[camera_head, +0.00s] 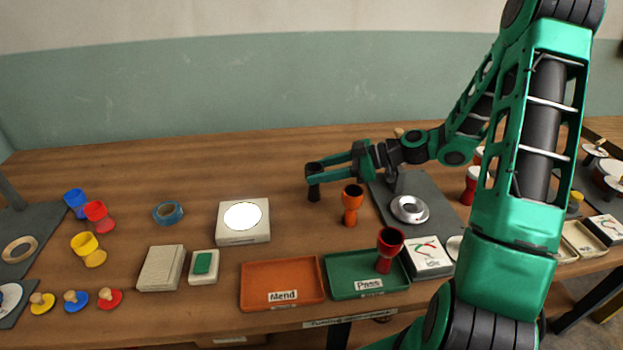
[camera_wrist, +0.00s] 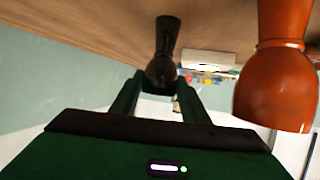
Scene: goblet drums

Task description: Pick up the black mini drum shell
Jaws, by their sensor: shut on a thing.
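The black mini drum shell (camera_head: 314,191) is upright at the back middle of the table, left of the orange drum shell. It also shows in the wrist view (camera_wrist: 166,40), which is upside down. My gripper (camera_head: 315,170) reaches in from the right and is shut on the shell near its wide upper end, with a finger on each side. The fingers also show in the wrist view (camera_wrist: 161,80). The gripper hides part of the shell. I cannot tell whether its foot touches the table.
An orange drum shell (camera_head: 352,205) stands close on the right, near the grey mat (camera_head: 386,207) with a metal ring. The green tray (camera_head: 345,285) holds a red shell (camera_head: 388,252); an orange tray (camera_head: 262,298) is beside it. A white-topped box (camera_head: 243,232) stands left. The table behind is clear.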

